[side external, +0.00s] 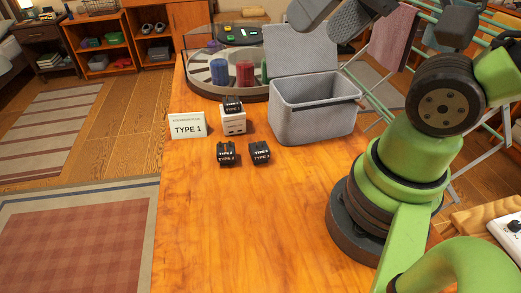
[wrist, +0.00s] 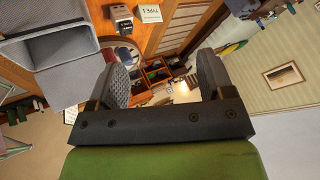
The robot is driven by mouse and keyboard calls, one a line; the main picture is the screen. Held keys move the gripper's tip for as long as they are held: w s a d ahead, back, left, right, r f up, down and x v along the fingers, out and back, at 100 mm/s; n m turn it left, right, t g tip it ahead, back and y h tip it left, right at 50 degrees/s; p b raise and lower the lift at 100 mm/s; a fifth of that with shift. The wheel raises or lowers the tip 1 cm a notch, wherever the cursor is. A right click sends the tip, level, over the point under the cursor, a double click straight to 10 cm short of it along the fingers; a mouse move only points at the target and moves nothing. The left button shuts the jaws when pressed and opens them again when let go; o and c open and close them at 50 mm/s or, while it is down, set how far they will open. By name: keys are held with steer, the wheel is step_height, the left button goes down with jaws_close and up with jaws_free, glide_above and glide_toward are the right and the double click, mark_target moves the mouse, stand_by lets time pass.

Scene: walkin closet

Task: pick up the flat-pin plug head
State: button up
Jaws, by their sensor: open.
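Three small black plug heads are on the wooden table in the side view. One plug head (side external: 232,104) sits on top of a white cube adapter (side external: 233,122). Two more lie in front of it, a left plug head (side external: 226,153) and a right plug head (side external: 259,152). Their labels are too small to read surely, and I cannot tell which has flat pins. A white card (side external: 188,125) beside the adapter reads "TYPE 1". My gripper (wrist: 163,72) is open and empty, high above the table, apart from the plug heads. In the wrist view the adapter (wrist: 122,20) shows at the top.
An open grey bin (side external: 312,108) with its lid raised stands right of the adapter. Behind is a round tray (side external: 203,88) with red and blue cylinders. The table's front half is clear. A drying rack with a pink cloth (side external: 393,38) stands beyond the right side.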

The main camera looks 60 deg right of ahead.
steer(key=m+g+h, duration=0.2)
steer(key=m+g, duration=0.5)
steer(key=m, duration=1.5)
glide_above(259, 141)
steer(key=f, duration=1.8)
steer(key=shift+s+a, duration=0.1)
steer(key=shift+s, duration=0.2)
step_height(259, 141, down, 4)
steer(key=shift+f, duration=0.2)
steer(key=shift+w+f, duration=0.15)
steer(key=shift+f, duration=1.4)
steer(key=shift+w+f, duration=0.1)
steer(key=shift+f, duration=1.4)
steer(key=c, duration=1)
